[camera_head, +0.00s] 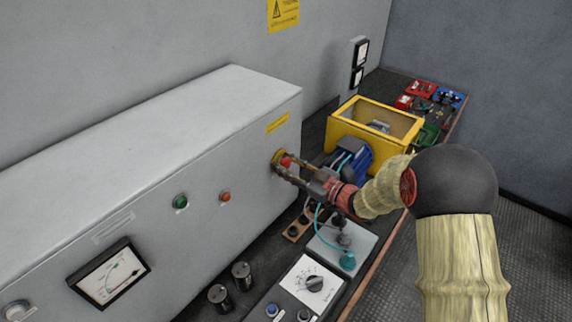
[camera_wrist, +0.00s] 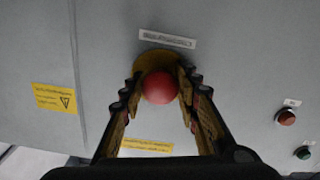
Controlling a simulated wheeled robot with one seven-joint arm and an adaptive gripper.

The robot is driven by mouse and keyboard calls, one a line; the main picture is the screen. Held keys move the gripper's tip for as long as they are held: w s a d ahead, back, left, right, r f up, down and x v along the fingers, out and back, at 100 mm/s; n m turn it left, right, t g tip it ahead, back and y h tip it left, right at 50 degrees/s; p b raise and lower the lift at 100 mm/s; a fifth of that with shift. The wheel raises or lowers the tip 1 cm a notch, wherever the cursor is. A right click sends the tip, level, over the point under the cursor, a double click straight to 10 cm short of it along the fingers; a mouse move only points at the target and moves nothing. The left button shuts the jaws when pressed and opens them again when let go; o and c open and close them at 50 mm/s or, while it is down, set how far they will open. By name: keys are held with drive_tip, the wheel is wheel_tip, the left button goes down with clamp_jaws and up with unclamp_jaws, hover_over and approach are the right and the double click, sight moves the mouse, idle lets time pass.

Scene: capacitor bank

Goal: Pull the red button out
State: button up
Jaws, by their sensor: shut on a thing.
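The red button (camera_head: 285,161) sits on the front face of the grey cabinet (camera_head: 230,130), near its right end, on a yellow backing. In the wrist view the red button (camera_wrist: 160,87) is a round red knob in front of a yellow disc (camera_wrist: 156,60). My gripper (camera_head: 283,165) reaches it from the right. In the wrist view my gripper (camera_wrist: 159,82) has one finger on each side of the knob, closed on it. The fingers hide the knob's sides, and how far it stands out from the cabinet is hard to tell.
A green button (camera_head: 181,202) and a smaller red-orange button (camera_head: 225,197) are on the same face. A yellow box (camera_head: 375,125), a blue device (camera_head: 352,158) and a dial panel (camera_head: 311,285) stand on the bench close to my arm. A gauge (camera_head: 108,273) is at lower left.

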drive_tip(key=c, duration=0.6)
clamp_jaws()
drive_tip(key=shift+p+v, duration=0.3)
drive_tip(key=shift+v, duration=0.7)
drive_tip(key=shift+f, duration=0.1)
drive_tip(key=o, duration=1.3)
unclamp_jaws()
drive_tip(key=shift+c, duration=0.2)
drive_tip(key=v, duration=1.2)
